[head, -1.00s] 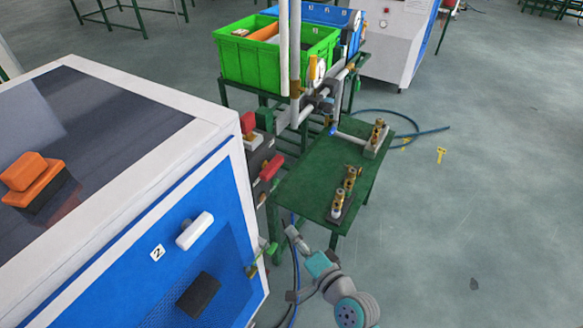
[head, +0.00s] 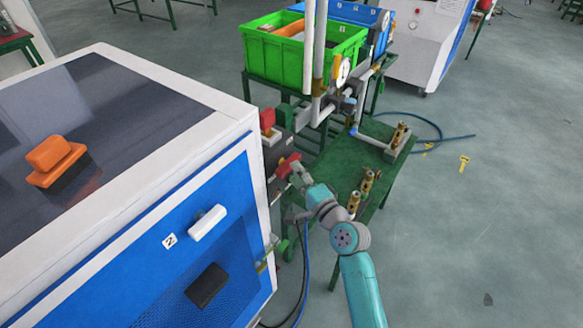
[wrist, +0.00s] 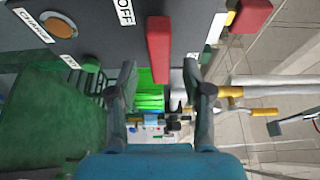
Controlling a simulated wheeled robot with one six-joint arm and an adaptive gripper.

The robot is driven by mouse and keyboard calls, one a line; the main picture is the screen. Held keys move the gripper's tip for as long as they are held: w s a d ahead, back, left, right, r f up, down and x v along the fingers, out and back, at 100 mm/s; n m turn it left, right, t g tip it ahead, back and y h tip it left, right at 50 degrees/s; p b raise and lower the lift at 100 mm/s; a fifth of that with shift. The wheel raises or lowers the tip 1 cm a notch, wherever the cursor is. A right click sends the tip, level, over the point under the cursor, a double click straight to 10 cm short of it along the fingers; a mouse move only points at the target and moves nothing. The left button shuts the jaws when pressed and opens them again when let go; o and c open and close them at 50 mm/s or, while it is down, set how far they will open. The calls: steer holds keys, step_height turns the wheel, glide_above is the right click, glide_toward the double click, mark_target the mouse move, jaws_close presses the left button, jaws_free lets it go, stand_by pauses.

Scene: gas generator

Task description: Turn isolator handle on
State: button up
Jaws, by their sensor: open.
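The red isolator handle (head: 287,165) sticks out from a dark grey panel (head: 276,150) on the side of the generator cabinet. In the wrist view the red handle (wrist: 159,48) appears as a bar in front of the panel, beside an "OFF" label (wrist: 124,11). My gripper (head: 296,179) is at the handle in the head view, covering part of its near end. In the wrist view my gripper (wrist: 160,72) is open, with one finger on each side of the handle's lower end. Gaps show on both sides, so the fingers look apart from it.
Another red part (head: 267,119) sits on the cabinet side above the panel. Pipes and a gauge (head: 343,70) rise behind. The floor at right is largely clear.

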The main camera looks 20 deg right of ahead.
steer(key=shift+x, duration=1.75)
jaws_close()
